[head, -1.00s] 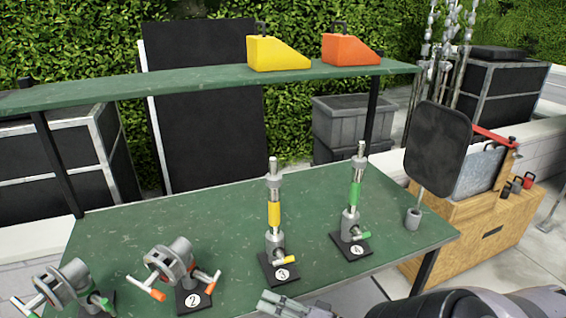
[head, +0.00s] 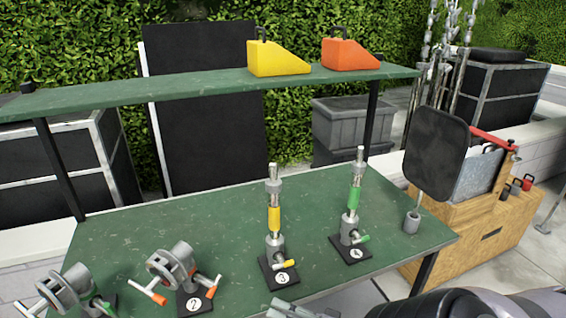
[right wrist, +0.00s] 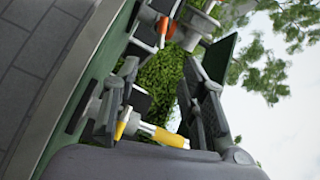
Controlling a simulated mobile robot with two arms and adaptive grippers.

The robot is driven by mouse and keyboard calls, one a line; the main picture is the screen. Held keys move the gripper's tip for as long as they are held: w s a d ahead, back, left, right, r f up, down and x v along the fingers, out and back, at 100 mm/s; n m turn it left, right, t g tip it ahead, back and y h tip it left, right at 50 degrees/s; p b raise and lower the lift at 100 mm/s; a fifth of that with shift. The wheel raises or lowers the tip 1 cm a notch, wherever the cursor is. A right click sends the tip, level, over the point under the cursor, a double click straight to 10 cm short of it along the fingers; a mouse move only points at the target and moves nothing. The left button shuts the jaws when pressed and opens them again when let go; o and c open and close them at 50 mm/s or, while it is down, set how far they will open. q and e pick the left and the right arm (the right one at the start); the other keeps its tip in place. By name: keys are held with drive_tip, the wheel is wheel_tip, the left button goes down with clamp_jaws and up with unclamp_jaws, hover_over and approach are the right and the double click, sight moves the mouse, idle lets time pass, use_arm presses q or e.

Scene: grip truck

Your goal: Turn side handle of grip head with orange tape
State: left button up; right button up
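The grip head with orange tape (head: 176,264) sits on the black base marked 2 (head: 195,301) near the table's front edge. One orange-tipped handle (head: 148,293) points to the front left and another (head: 208,282) sticks out at its right. Orange tape (right wrist: 164,27) also shows at the top of the right wrist view. My right gripper (head: 290,309) shows at the bottom edge of the head view, right of the grip head and apart from it. In the right wrist view its fingers (right wrist: 160,100) are spread, with nothing held between them. My left gripper is not in view.
A green-taped grip head (head: 68,288) stands at the left. A yellow-taped post (head: 274,218) on base 3 and a green-taped post (head: 353,198) on base 4 stand to the right. The green table (head: 225,222) is clear behind them.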

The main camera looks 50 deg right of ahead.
drive_tip(key=v, duration=1.2)
drive_tip(key=shift+o, duration=0.3)
